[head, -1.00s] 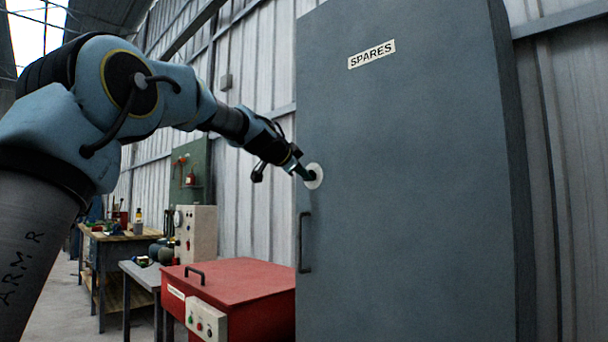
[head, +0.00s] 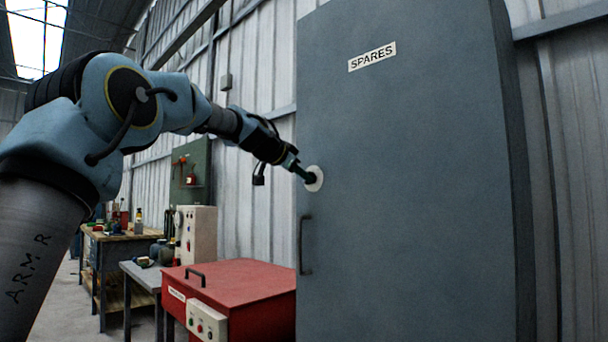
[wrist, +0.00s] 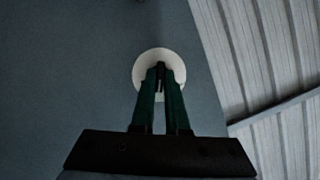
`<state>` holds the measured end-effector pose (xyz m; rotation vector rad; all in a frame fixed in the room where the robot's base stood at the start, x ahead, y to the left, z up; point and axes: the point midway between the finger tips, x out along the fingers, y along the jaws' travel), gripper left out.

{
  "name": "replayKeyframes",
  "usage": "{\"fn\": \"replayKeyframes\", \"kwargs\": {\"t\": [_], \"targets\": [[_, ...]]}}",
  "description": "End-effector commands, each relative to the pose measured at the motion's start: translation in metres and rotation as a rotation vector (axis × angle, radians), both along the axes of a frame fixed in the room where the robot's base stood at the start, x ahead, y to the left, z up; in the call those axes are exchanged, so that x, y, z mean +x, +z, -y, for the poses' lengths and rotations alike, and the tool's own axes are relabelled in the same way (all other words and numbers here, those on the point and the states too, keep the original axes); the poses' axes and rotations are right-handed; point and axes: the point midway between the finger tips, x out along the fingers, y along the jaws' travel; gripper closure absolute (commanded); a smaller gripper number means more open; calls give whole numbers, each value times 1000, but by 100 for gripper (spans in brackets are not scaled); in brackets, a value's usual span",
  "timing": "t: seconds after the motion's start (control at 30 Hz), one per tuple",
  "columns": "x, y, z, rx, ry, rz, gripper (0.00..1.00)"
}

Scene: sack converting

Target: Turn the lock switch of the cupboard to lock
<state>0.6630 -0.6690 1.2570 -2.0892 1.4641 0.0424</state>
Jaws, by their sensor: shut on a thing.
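The grey cupboard (head: 420,190) with a SPARES label stands on the right in the head view. Its round pale lock plate (head: 317,172) is near the left edge, above the handle. My gripper (head: 311,178) reaches the plate from the left. In the wrist view the plate (wrist: 150,57) shows behind the two green fingers of my gripper (wrist: 160,72). The fingers are shut on the lock switch (wrist: 159,82), a small dark piece between their tips. Most of the switch is hidden, and I cannot read its setting.
The cupboard's vertical handle (head: 304,245) is just below the plate. A red chest (head: 235,285) with a button box stands at the cupboard's left. A workbench (head: 120,240) is further back. A corrugated wall (wrist: 265,55) lies beside the cupboard.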

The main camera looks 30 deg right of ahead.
Motion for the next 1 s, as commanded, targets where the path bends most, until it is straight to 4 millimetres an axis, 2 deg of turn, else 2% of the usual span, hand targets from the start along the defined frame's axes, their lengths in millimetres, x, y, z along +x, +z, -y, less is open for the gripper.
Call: {"fn": "replayKeyframes", "kwargs": {"t": [1.0], "targets": [[8, 1, -2, -244, -1, -922, 100]]}}
